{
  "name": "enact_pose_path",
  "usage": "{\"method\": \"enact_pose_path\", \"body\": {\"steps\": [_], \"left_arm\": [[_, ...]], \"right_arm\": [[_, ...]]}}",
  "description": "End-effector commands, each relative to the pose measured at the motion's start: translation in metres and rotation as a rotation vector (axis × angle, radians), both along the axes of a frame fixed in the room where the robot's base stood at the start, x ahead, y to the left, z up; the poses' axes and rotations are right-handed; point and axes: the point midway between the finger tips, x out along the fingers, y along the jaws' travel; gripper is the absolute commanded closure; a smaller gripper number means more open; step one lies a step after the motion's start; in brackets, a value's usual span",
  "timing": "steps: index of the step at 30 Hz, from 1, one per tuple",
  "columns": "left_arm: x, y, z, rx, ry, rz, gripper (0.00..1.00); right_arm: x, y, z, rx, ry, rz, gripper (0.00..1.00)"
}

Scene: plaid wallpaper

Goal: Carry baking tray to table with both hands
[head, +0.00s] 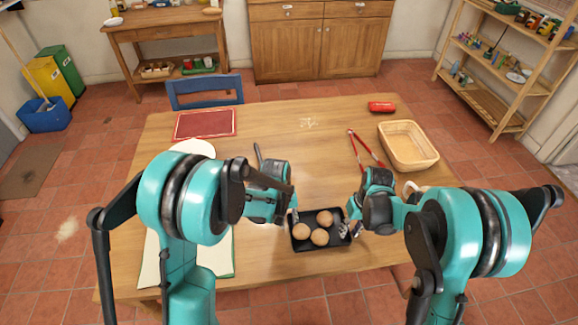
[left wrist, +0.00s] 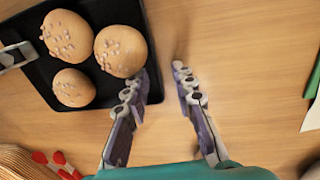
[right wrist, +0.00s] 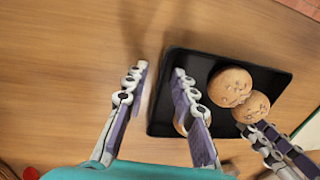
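A black baking tray (head: 340,240) with three round buns (head: 319,237) lies on the wooden table (head: 290,142) near its front edge. My left gripper (head: 293,216) is at the tray's left end and my right gripper (head: 347,229) is at its right end. In the left wrist view, the left fingers (left wrist: 160,75) are apart, with the tray's rim between them. In the right wrist view, the right fingers (right wrist: 158,72) are also apart, with the tray's other rim between them. Finger contact with the tray cannot be made out. Part of one bun is hidden behind a right finger.
A wicker basket (head: 408,146), red tongs (head: 364,150) and a red case (head: 382,107) are on the right of the table. A red mat (head: 205,125) and pale boards are on the left. A blue chair (head: 205,91) stands behind. The table's middle is mostly clear.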

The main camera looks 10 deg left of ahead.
Motion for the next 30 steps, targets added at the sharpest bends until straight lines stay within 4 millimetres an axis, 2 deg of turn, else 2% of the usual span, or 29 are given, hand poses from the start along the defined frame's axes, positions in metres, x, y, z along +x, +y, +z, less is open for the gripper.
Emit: {"method": "enact_pose_path", "body": {"steps": [4, 7, 15, 21, 26, 30], "left_arm": [[0.000, 0.000, 0.005, 0.000, 0.000, 0.000, 0.74], [-0.001, 0.002, 0.017, 0.000, 0.000, 0.000, 0.74], [-0.003, 0.009, 0.075, 0.000, 0.000, 0.001, 0.74], [-0.004, 0.013, 0.107, 0.000, 0.000, 0.000, 0.74], [-0.005, 0.014, 0.118, 0.000, 0.000, 0.000, 0.74], [-0.005, 0.014, 0.119, 0.000, 0.000, 0.000, 0.74]], "right_arm": [[0.000, 0.000, 0.000, 0.000, 0.000, 0.000, 0.74], [0.000, 0.000, 0.000, 0.000, 0.000, 0.000, 0.74], [0.000, 0.000, 0.000, 0.001, 0.000, 0.001, 0.74], [0.000, 0.000, 0.000, 0.001, 0.000, 0.000, 0.74], [0.000, 0.000, 0.002, 0.001, 0.000, 0.000, 0.74], [0.001, -0.002, 0.019, 0.001, 0.000, 0.000, 0.74]]}}
